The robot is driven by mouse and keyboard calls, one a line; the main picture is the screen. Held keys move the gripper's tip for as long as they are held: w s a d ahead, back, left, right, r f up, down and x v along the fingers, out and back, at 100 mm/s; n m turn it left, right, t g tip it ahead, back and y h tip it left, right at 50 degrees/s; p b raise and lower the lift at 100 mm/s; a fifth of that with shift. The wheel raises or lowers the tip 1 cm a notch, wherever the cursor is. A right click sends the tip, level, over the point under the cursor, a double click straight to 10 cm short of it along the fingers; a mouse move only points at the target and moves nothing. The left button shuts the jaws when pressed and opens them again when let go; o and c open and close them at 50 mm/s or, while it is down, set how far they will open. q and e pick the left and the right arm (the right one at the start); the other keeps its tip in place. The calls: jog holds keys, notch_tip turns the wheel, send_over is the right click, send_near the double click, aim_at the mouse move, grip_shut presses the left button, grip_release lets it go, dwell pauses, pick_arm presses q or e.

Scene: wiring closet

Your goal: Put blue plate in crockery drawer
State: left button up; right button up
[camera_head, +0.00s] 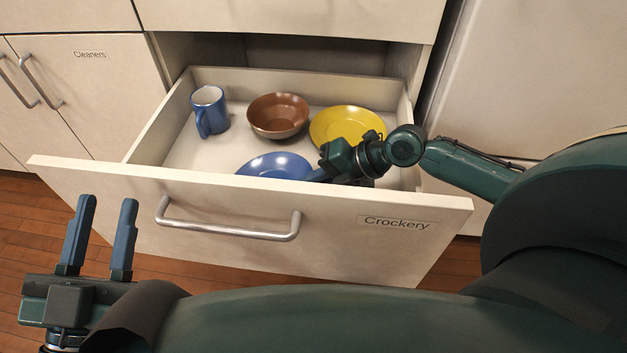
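The crockery drawer (420,222) is pulled open, with a "Crockery" label on its front. The blue plate (272,165) is inside it, close behind the front panel, which hides its near part. My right gripper (314,176) reaches into the drawer from the right, with its fingers at the plate's right edge. The fingers are mostly hidden, so I cannot tell whether they grip the plate. My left gripper (108,201) is outside the drawer at the lower left, fingers apart and empty, pointing up.
In the drawer, a blue mug (210,113) stands at the left, a brown bowl (278,117) at the back middle and a yellow plate (346,124) at the right, close to my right gripper. A "Cleaners" cabinet (100,90) is at the left, closed.

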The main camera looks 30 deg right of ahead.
jog(key=o, duration=0.3)
